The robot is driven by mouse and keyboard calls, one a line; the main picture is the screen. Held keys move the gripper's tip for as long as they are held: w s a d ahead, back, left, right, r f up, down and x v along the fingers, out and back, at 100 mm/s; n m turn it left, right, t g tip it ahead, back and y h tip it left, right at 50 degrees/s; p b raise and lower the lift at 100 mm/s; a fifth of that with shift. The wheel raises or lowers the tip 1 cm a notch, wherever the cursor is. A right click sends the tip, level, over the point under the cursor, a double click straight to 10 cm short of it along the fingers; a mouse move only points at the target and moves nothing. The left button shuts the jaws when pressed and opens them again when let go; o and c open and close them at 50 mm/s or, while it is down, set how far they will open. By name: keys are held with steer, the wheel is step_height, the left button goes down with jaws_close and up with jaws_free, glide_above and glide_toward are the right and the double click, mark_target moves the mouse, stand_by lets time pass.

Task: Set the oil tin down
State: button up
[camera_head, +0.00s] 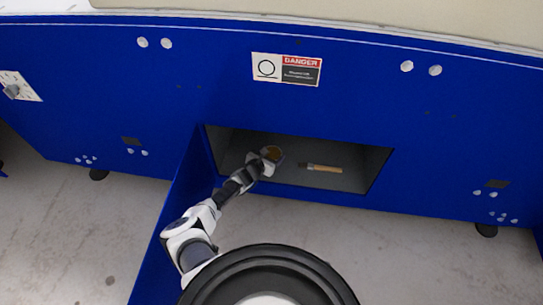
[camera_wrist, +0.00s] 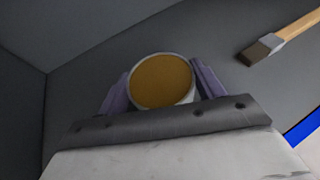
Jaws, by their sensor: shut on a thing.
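The oil tin (camera_wrist: 161,82) is a round white-rimmed can with an amber top, seen from above in the wrist view. It sits between the two purple fingers of my gripper (camera_wrist: 161,88), which are shut on its sides. In the head view the tin (camera_head: 272,153) shows small, inside the left part of the open compartment, with my gripper (camera_head: 266,158) at it. I cannot tell whether its base touches the compartment floor.
A wooden-handled brush (camera_head: 321,168) lies on the grey compartment floor (camera_head: 345,182) to the right of the tin; its bristles show in the wrist view (camera_wrist: 258,51). The compartment walls and the open blue door (camera_head: 175,215) stand close at the left.

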steer(key=shift+r, duration=0.15)
steer(key=shift+f, duration=0.2)
steer(key=o, duration=1.3)
steer(key=shift+r, duration=0.25)
steer(key=shift+s+a+r+p, duration=0.15)
steer(key=shift+a+r+p, duration=0.05)
steer(key=shift+p, duration=0.2)
steer(key=p+v, duration=1)
steer(key=shift+s+a+r+p, duration=0.1)
steer(key=shift+s+a+p, duration=0.25)
steer(key=shift+s, duration=0.25)
